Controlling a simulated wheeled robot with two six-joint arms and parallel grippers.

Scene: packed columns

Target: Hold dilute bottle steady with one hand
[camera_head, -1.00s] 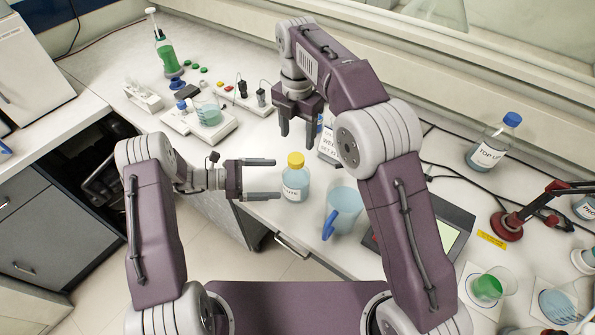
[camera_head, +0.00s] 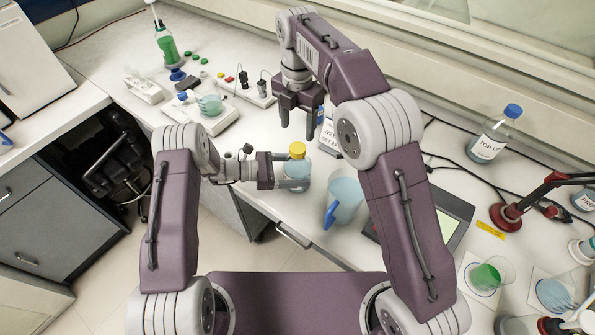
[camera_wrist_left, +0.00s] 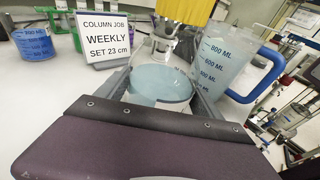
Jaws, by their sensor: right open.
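The dilute bottle (camera_head: 298,171), clear with pale blue liquid and a yellow cap (camera_head: 297,150), stands upright near the bench's front edge. My left gripper (camera_head: 293,176) reaches it from the left, with its fingers on either side of the bottle's body, below the cap. In the left wrist view, the bottle (camera_wrist_left: 160,85) fills most of the space between the fingers; whether both fingers press on it cannot be told. Its label is mostly hidden. My right gripper (camera_head: 299,118) is open and empty, pointing down above the bench behind the bottle.
A blue-handled jug (camera_head: 345,197) stands just right of the bottle. A "COLUMN JOB" sign (camera_wrist_left: 106,36) stands behind it. A device with a beaker (camera_head: 209,106) sits back left. A "TOP UP" bottle (camera_head: 495,135) and a red-based stand (camera_head: 507,215) are at right.

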